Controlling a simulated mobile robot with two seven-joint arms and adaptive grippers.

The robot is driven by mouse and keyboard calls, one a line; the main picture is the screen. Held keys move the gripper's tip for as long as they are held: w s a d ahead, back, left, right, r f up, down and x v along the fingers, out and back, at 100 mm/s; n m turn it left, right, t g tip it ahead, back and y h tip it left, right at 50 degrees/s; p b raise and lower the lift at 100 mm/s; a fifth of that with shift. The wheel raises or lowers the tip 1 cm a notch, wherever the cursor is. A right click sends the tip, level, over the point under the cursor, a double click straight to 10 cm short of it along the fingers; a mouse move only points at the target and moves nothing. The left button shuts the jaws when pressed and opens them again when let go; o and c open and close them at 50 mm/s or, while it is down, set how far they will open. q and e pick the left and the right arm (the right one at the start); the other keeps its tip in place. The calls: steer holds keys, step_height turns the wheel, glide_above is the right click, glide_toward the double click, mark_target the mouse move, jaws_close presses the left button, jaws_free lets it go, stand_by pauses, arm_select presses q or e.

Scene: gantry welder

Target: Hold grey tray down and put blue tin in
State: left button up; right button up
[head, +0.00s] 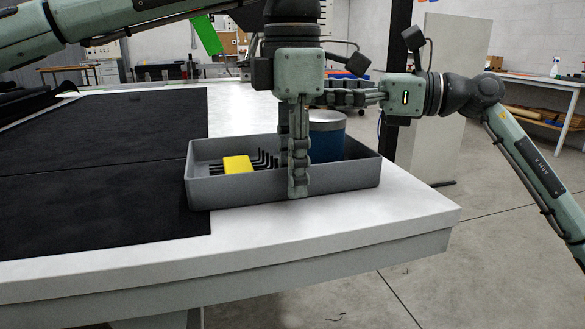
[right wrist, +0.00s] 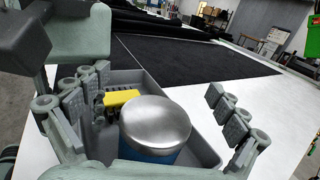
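The grey tray (head: 230,194) sits near the table's front right corner. My left gripper (head: 297,190) points down at its front wall, one finger outside and the other behind the wall, and looks shut on it. The blue tin (head: 327,142), with a silver lid, stands upright in the tray's right part; its base is hidden by the front wall. In the right wrist view the tin (right wrist: 155,125) is between the spread fingers of my right gripper (right wrist: 150,120), with a gap on the right side. My right gripper reaches in from the right and is open.
A yellow block (head: 238,164) and several black hex keys (head: 265,160) lie in the tray's left part. A dark mat (head: 90,170) covers the table's left. The white table top (head: 400,205) is clear right of the tray, up to its edge.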

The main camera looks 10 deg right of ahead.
arm_select(q)
step_height(320, 180, up, 12)
stand_by(0.5)
